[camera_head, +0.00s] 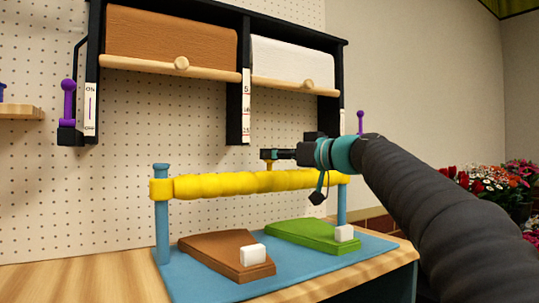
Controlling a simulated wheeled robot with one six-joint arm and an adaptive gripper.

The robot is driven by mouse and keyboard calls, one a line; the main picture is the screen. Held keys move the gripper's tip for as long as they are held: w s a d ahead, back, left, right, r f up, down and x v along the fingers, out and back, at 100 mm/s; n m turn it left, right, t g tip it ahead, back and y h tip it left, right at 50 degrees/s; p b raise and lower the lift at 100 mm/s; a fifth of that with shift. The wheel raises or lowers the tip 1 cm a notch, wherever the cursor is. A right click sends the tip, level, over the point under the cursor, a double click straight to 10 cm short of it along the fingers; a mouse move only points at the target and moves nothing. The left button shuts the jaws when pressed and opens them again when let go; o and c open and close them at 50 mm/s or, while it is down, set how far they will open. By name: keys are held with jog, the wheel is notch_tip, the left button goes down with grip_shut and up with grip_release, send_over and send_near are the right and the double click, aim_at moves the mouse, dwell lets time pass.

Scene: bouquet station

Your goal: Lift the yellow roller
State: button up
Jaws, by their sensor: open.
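The yellow roller (225,185) runs level between two blue posts, the left post (162,230) and the right post (341,205). It sits near the top of both posts, above a blue base (190,283). My gripper (268,155) is behind or just above the middle of the roller, with its fingers pointing left. A small yellow piece shows right below the fingertips; I cannot tell whether they touch it. The jaws are open. My wrist and arm come in from the right and cover the roller's right end partly.
A brown pedal-like board (215,250) and a green one (300,236) lie on the base, each with a white block at its front. A black rack above holds a brown roll (170,35) and a white roll (290,62). Flowers (480,188) stand at the right.

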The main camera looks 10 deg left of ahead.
jog(key=v, duration=0.9)
jog(key=shift+s+d, duration=0.2)
jog(key=shift+a, duration=0.1)
